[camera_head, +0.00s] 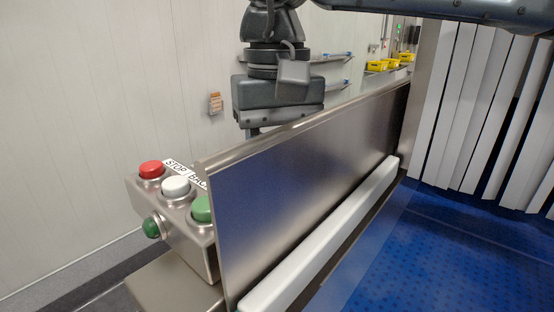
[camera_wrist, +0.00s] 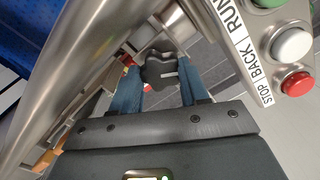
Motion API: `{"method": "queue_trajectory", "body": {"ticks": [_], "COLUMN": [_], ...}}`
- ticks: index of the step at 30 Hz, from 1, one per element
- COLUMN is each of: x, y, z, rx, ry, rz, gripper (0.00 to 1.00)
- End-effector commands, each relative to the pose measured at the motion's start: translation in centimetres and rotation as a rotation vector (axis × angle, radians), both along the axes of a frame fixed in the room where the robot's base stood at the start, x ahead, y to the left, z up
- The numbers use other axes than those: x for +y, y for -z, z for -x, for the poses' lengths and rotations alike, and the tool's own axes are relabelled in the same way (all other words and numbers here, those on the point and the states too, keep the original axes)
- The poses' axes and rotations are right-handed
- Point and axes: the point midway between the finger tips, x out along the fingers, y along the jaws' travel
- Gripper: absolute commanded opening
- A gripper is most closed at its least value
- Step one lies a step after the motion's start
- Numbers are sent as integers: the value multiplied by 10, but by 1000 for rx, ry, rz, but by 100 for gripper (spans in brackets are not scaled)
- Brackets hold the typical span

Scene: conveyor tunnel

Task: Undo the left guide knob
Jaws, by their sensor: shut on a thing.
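The left guide knob (camera_wrist: 160,70) is dark and lobed with a light slot-like mark, in the upper middle of the wrist view. My gripper (camera_wrist: 160,84) has its two blue-grey fingers on either side of the knob and is shut on it. In the head view my gripper's body hangs above and behind the steel guide plate (camera_head: 300,180). The plate hides the knob and most of the fingers there.
A control box (camera_head: 185,215) with red, white and green buttons stands at the plate's near end. A blue conveyor belt (camera_head: 430,250) and white strip curtain (camera_head: 490,110) lie to the right. A pale guide rail (camera_head: 330,230) runs along the plate's foot.

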Motion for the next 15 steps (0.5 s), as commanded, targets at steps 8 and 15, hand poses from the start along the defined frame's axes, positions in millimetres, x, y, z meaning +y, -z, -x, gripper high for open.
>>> {"method": "queue_trajectory", "body": {"ticks": [8, 15], "x": [0, 0], "y": [-2, -1], "z": [-1, -1], "rx": [-3, -4], "ry": [-214, -330], "rz": [-3, -2], "gripper": [14, 14]}}
